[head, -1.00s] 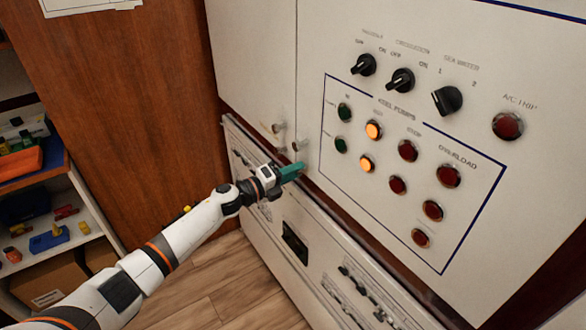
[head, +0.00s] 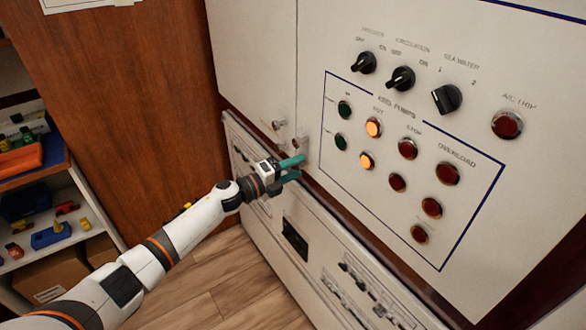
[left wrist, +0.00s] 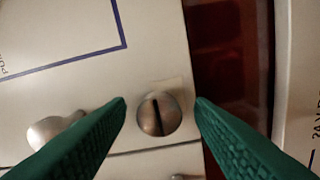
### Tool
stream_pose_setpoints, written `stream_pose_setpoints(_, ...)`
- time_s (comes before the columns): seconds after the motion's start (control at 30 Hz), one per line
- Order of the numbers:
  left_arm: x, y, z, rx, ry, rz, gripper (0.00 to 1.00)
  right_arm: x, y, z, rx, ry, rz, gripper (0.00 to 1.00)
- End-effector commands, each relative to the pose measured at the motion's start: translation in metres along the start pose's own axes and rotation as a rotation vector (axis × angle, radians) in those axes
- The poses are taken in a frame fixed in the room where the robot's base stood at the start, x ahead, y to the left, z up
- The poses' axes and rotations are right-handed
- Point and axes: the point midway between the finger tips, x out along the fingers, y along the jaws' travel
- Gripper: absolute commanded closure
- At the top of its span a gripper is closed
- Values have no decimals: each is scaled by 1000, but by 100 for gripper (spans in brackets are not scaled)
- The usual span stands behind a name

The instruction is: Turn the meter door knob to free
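A round metal knob (left wrist: 158,116) with a dark slot sits at the corner of the white cabinet door in the left wrist view. Its slot runs nearly upright in that picture. In the head view a small metal knob (head: 301,143) shows at the door's lower left corner. My left gripper (head: 297,168) is just below it there. In the left wrist view the green fingers of this gripper (left wrist: 161,104) are open, one on each side of the slotted knob, with gaps visible. I cannot tell their depth from the door. My right gripper is not in view.
Another metal knob (left wrist: 56,132) lies left of the slotted one, partly behind a finger. The control panel (head: 470,215) with switches and lamps is to the right. A lower breaker panel (head: 262,205) stands beneath. Shelves (head: 75,215) with tools are at left.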

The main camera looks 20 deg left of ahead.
Motion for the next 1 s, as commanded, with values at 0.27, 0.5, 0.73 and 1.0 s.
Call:
stream_pose_setpoints(0.27,-3,-1,0,1,0,-1,52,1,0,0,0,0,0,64)
stream_pose_setpoints(0.5,-39,-4,0,3,0,-3,52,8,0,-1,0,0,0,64)
stream_pose_setpoints(0.73,-88,-4,1,2,-1,-3,52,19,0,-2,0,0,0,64)
stream_pose_setpoints(1.0,-118,-1,0,1,0,-1,52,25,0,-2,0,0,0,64)
